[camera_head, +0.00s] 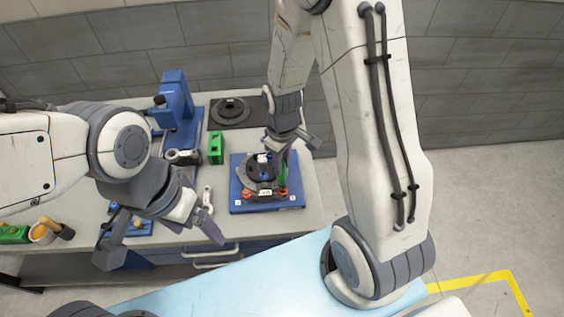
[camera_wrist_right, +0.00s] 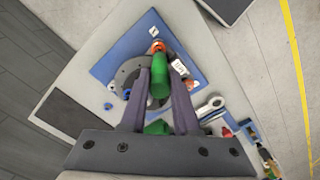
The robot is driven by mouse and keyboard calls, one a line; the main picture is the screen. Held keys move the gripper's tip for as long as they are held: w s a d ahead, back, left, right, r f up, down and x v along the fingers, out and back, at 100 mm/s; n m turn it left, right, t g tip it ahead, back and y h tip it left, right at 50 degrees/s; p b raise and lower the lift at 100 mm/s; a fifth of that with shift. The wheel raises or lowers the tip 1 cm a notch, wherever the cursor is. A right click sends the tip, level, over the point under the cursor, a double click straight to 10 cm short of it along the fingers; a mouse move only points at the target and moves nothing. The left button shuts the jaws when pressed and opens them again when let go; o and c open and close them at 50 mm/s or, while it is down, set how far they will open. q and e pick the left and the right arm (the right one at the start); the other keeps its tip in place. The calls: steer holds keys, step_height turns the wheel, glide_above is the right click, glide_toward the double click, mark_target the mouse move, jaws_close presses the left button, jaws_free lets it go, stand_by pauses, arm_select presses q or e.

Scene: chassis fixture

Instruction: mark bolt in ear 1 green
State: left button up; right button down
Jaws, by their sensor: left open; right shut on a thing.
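The blue fixture plate (camera_head: 237,205) lies on the table and bears a dark round chassis part (camera_head: 258,178) with orange spots (camera_head: 248,194) near its front edge and a small white label (camera_head: 265,192). My right gripper (camera_head: 290,150) is above the plate's right side, shut on a green marker (camera_head: 282,174). In the right wrist view the green marker (camera_wrist_right: 159,82) stands between the fingers, its far end beside an orange ear area (camera_wrist_right: 157,46) by the ring. The bolt and any ear number are too small to tell. My left gripper (camera_head: 160,236) is open and empty near the table's front edge.
A blue press-like stand (camera_head: 175,98) and a black mat with a dark ring (camera_head: 231,112) are behind. A green block (camera_head: 216,148) stands left of the plate.

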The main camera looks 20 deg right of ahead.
steer(key=shift+f, duration=0.3)
stand_by(0.4)
steer(key=shift+s+d, duration=0.2)
steer(key=shift+d, duration=0.25)
stand_by(0.5)
steer(key=shift+w+a+f, duration=0.1)
steer(key=shift+a+f, duration=0.05)
steer(key=shift+a, duration=0.3)
stand_by(0.4)
